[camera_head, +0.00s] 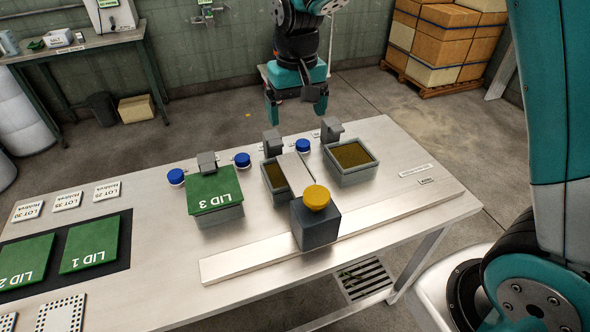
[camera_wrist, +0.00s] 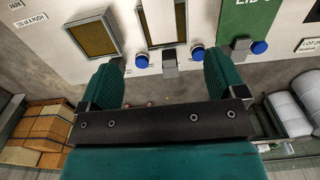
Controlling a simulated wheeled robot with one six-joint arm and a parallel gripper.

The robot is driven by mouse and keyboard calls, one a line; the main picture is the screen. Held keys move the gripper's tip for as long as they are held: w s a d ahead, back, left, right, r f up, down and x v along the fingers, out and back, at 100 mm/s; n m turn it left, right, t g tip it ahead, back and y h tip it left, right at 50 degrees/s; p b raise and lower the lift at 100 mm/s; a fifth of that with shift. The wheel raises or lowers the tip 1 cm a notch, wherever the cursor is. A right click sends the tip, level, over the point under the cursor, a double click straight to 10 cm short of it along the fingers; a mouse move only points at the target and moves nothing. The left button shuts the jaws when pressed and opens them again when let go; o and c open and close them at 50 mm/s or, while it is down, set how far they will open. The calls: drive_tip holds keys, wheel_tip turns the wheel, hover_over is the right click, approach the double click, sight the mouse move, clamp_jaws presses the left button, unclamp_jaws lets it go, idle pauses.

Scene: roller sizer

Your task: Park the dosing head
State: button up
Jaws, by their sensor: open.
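The dosing head, a dark grey block (camera_head: 316,222) with a yellow knob (camera_head: 317,197), stands on a long pale rail (camera_head: 240,262) along the table's near side. A pale arm (camera_head: 295,172) reaches from it over the middle bin (camera_head: 272,186), partly covering its brown contents. A small PARK label (camera_head: 427,181) lies near the rail's right end; it also shows at the wrist view's top left (camera_wrist: 16,5). My gripper (camera_head: 296,115) is open and empty, beyond the table's far edge, apart from the dosing head. Its two teal fingers (camera_wrist: 165,75) show in the wrist view.
The right bin (camera_head: 351,162) is uncovered with brown contents. LID 3 (camera_head: 214,193) covers the left bin. Blue knobs (camera_head: 302,145) and grey blocks line the far edge. LID 1 (camera_head: 90,246) lies on a dark mat at left. Boxes (camera_head: 443,45) stand behind.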

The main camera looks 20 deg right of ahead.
sight(298, 175)
drive_tip(key=f+p, duration=0.3)
drive_tip(key=f, duration=1.4)
drive_tip(key=shift+d+f, duration=0.15)
drive_tip(key=shift+d, duration=0.05)
drive_tip(key=shift+c, duration=0.2)
